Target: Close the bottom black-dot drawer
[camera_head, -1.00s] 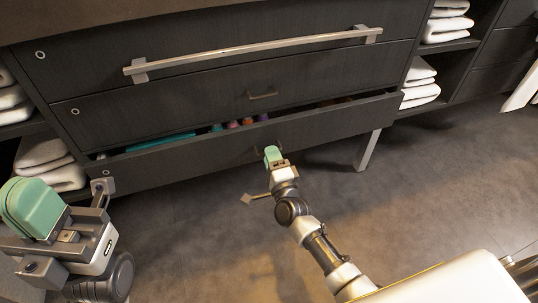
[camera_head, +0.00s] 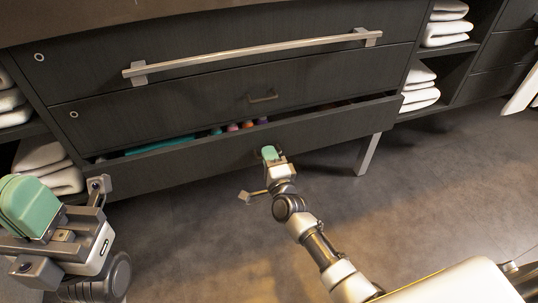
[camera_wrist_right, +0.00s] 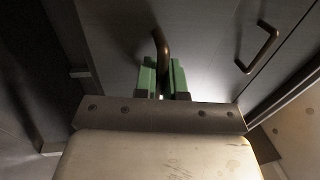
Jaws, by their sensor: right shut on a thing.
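The bottom drawer (camera_head: 200,163) of the dark cabinet stands partly open, with a narrow gap above its front. A teal item (camera_head: 160,146) and several small coloured items (camera_head: 232,127) show inside. My right gripper (camera_head: 269,153) is at the middle of this drawer front. In the right wrist view its green fingers (camera_wrist_right: 162,80) are shut on the drawer's curved handle (camera_wrist_right: 160,44). My left gripper (camera_head: 32,207), with a green pad, is at the lower left, apart from the drawer; its jaw gap is unclear. It may hide the drawer's left end, where I see no dot mark.
Above are a closed drawer with a small handle (camera_head: 263,98) and a top drawer with a long bar handle (camera_head: 255,49). Shelves with folded white towels (camera_head: 420,85) flank them. A cabinet leg (camera_head: 367,155) stands at right. The floor (camera_head: 440,190) in front is clear.

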